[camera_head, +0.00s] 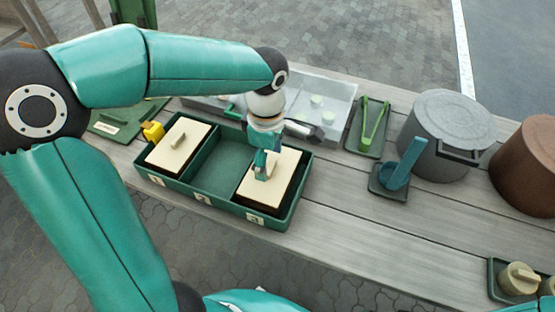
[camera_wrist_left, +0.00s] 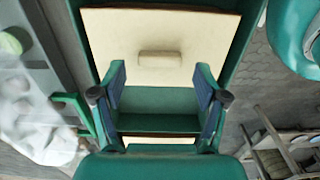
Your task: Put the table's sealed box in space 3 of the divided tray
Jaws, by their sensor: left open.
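The green divided tray (camera_head: 175,192) lies on the grey plank table, its spaces marked 1, 2 and 3. A cream-lidded box (camera_head: 277,181) with a small handle sits at space 3. Another cream-lidded box (camera_head: 180,147) sits in space 1. Space 2 (camera_head: 221,165) is empty. My left gripper (camera_head: 267,168) is open over the space 3 box. In the left wrist view, the box's lid (camera_wrist_left: 205,38) fills the top, with its handle lying between or just beyond the open fingertips (camera_wrist_left: 160,68). I cannot tell whether they touch it. My right gripper is out of view.
Behind the tray is a clear bin (camera_head: 335,97) with pale round items. A green tray with tongs (camera_head: 373,128), a blue-handled tool (camera_head: 403,165), a grey drum (camera_head: 447,125) and a brown pot (camera_head: 530,165) stand to the right.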

